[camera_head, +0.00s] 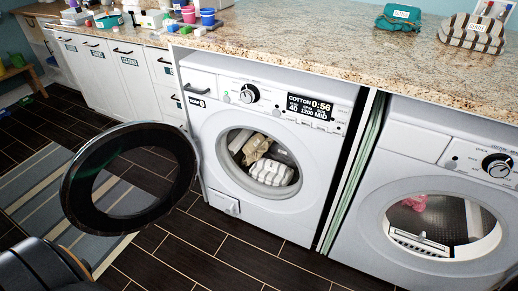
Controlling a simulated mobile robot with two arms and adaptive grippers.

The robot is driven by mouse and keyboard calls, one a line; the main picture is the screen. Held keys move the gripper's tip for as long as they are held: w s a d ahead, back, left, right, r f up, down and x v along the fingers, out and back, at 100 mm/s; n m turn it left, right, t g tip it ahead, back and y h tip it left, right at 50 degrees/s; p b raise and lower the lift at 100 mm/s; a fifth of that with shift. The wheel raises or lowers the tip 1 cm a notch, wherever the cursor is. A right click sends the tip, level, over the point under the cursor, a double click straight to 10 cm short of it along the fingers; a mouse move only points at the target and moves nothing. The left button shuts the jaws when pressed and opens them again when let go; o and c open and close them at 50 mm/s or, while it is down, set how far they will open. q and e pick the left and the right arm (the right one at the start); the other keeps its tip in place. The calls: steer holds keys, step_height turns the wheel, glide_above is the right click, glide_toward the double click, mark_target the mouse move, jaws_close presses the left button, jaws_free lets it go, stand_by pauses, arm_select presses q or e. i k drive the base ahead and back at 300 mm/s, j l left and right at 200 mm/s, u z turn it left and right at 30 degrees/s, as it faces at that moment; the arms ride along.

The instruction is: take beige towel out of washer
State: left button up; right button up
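The beige towel (257,148) lies bunched inside the drum of the left white washer (318,165), seen through its round opening. A white and grey striped cloth (271,173) lies in front of and below it, and a pale cloth (240,141) is to its left. The washer's round, dark-rimmed door (75,187) stands wide open to the left. Neither gripper's fingers are in view. A dark, rounded part at the lower left corner looks like part of my arm.
A second white front-loader (455,165) stands at the right, with a pink item (414,203) inside. A granite counter (330,45) runs above both, holding bottles, cups and two small bags. A striped rug (38,200) lies left. The dark floor before the washer is clear.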

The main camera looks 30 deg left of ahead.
mark_target(254, 150)
steer(key=i+j+z, duration=0.15)
steer(key=j, duration=0.25)
steer(key=i+j+z, duration=0.15)
steer(key=j, duration=0.25)
steer(key=i+j+z, duration=0.15)
steer(key=j, duration=0.3)
